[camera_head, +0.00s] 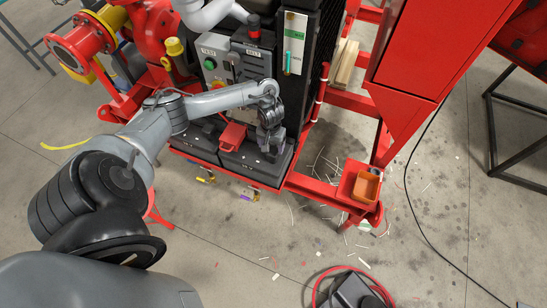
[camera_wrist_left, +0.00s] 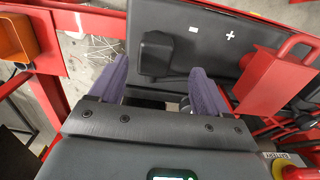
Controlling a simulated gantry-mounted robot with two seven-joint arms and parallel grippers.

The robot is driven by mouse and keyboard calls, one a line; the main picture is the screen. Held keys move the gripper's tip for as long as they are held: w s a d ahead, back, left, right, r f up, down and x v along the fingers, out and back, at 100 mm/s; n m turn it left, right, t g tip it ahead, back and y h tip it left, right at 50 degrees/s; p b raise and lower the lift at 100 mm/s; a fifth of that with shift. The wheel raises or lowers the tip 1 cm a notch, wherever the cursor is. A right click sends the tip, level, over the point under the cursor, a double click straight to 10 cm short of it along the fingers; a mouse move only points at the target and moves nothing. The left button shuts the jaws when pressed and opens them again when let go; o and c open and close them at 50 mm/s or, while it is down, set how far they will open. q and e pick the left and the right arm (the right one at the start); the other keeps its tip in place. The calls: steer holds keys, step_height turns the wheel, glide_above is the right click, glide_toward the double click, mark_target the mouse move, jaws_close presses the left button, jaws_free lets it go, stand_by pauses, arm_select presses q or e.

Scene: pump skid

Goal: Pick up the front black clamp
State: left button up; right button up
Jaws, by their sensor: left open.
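My left gripper (camera_head: 271,146) hangs over the right part of the black battery boxes (camera_head: 250,168). In the left wrist view its two purple-grey fingers (camera_wrist_left: 157,68) are apart. A black clamp-like block (camera_wrist_left: 162,53), likely the front black clamp, shows between and just beyond the fingertips, against the black battery top (camera_wrist_left: 245,62). I cannot tell whether the fingers touch it.
The red skid frame (camera_head: 312,186) surrounds the batteries. An orange bin (camera_head: 367,187) in a red holder sits at its front right corner. A control box (camera_head: 213,62) and black radiator stand behind the arm. A red cabinet (camera_head: 425,50) rises at right.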

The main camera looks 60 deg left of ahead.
mark_target(273, 151)
arm_select(q)
steer(key=f, duration=0.2)
steer(key=f+b, duration=0.1)
steer(key=f, duration=0.2)
steer(key=shift+w+d+f, duration=0.25)
steer(key=shift+w+f, duration=0.05)
steer(key=shift+f, duration=0.4)
steer(key=shift+c, duration=0.4)
steer(key=c, duration=1.2)
